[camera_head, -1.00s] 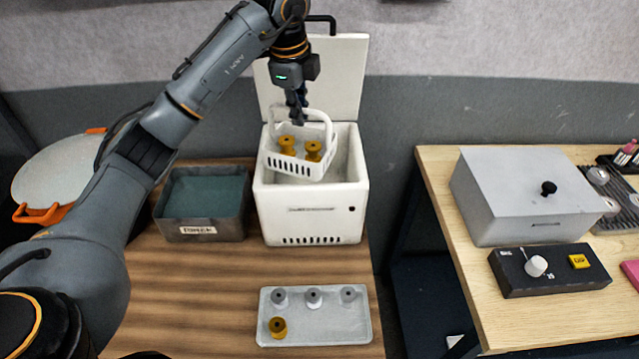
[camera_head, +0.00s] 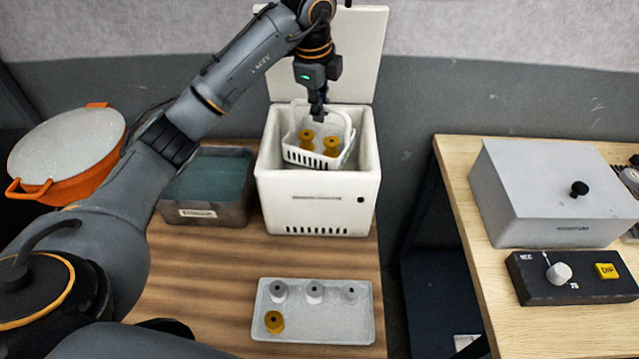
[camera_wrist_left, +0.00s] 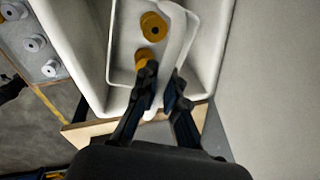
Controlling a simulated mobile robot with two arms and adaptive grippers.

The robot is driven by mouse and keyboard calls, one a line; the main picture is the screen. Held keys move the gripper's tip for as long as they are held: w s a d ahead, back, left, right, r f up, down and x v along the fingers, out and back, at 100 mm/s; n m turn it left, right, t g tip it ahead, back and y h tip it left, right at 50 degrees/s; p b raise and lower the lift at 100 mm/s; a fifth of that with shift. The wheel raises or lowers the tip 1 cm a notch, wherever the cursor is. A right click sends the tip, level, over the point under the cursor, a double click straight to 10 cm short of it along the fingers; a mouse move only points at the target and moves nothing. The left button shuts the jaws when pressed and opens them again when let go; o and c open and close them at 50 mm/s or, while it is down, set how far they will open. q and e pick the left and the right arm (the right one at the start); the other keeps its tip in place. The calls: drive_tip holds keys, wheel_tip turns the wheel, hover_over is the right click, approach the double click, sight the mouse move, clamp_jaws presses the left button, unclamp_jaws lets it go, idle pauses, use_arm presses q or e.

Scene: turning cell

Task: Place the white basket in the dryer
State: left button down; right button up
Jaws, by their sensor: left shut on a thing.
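The white basket (camera_head: 310,157) holds two golden spool-shaped parts (camera_head: 306,139) and hangs slightly tilted in the mouth of the white dryer (camera_head: 318,208). The dryer's lid (camera_head: 335,50) stands open at the back. My left gripper (camera_head: 318,115) is shut on the basket's handle, above the open box. In the left wrist view the fingers (camera_wrist_left: 160,90) close around the white handle, with the golden parts (camera_wrist_left: 152,27) beyond. Whether the basket touches the dryer's floor is hidden. My right gripper is not in view.
A dark bin with a green inside (camera_head: 206,190) stands left of the dryer. A grey tray (camera_head: 312,330) with several spools is in front. An orange pot (camera_head: 68,155) is at far left. A grey lidded box (camera_head: 550,195) and a knob panel (camera_head: 570,276) are on the right bench.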

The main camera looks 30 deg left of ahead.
use_arm(q)
drive_tip(key=p, duration=0.2)
hover_over(320, 151)
drive_tip(key=f, duration=0.5)
drive_tip(key=shift+s+f, duration=0.2)
drive_tip(key=shift+f, duration=0.05)
wheel_tip(320, 151, down, 5)
drive_tip(key=shift+w+r+p, duration=0.1)
drive_tip(key=shift+r+p, duration=0.1)
drive_tip(key=shift+p, duration=0.4)
drive_tip(key=shift+f, duration=0.1)
drive_tip(key=shift+f, duration=0.1)
drive_tip(key=c, duration=1.4)
unclamp_jaws()
drive_tip(key=shift+c, duration=0.2)
